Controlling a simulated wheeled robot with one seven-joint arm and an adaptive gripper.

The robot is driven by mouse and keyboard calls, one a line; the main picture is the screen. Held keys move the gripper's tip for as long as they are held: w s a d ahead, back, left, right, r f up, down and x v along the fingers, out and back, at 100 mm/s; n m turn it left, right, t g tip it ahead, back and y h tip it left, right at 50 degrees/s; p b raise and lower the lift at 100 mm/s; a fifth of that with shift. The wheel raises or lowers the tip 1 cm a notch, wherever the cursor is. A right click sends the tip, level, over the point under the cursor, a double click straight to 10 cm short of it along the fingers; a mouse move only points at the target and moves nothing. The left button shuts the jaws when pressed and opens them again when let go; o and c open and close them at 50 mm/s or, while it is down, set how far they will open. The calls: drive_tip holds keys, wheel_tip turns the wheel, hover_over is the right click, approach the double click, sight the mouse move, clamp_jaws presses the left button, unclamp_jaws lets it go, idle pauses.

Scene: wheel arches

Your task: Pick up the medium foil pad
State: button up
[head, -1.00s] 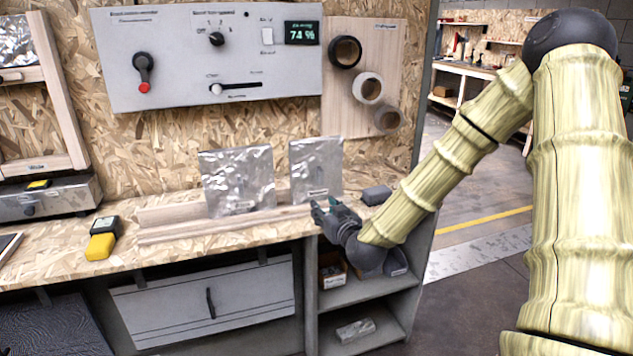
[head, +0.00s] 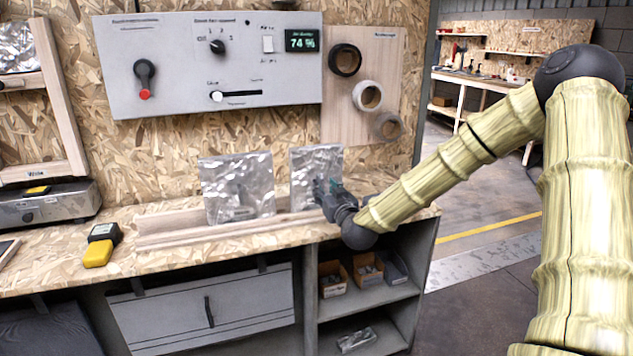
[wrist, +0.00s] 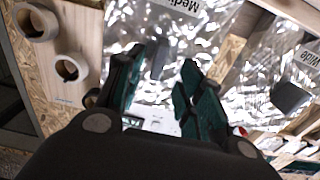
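The medium foil pad (head: 313,162) is the right one of two upright silver pads on the bench in the head view. In the wrist view the medium foil pad (wrist: 195,45) fills the middle, and its partly cut-off label starts with "Medi". A dark grey patch shows on its face between my fingers. My gripper (head: 327,187) is in front of its lower right part and hides some of it. In the wrist view my gripper (wrist: 160,85) has its fingers apart, with nothing visibly clamped. I cannot tell whether they touch the pad.
The wide foil pad (head: 232,190) stands to the left; its label shows in the wrist view. Wooden rails (head: 165,232) run along the bench beside the pads. A control panel (head: 180,70) and tape rolls (head: 367,95) are on the wall. A yellow-black device (head: 99,250) lies left.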

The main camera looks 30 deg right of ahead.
sight(323, 186)
drive_tip(key=x, duration=0.3)
drive_tip(key=shift+w+d+f, duration=0.15)
drive_tip(key=shift+d+f, duration=0.1)
drive_tip(key=shift+f, duration=0.1)
drive_tip(key=shift+w+r, duration=0.1)
drive_tip(key=shift+w, duration=0.35)
drive_tip(key=shift+c, duration=0.5)
clamp_jaws()
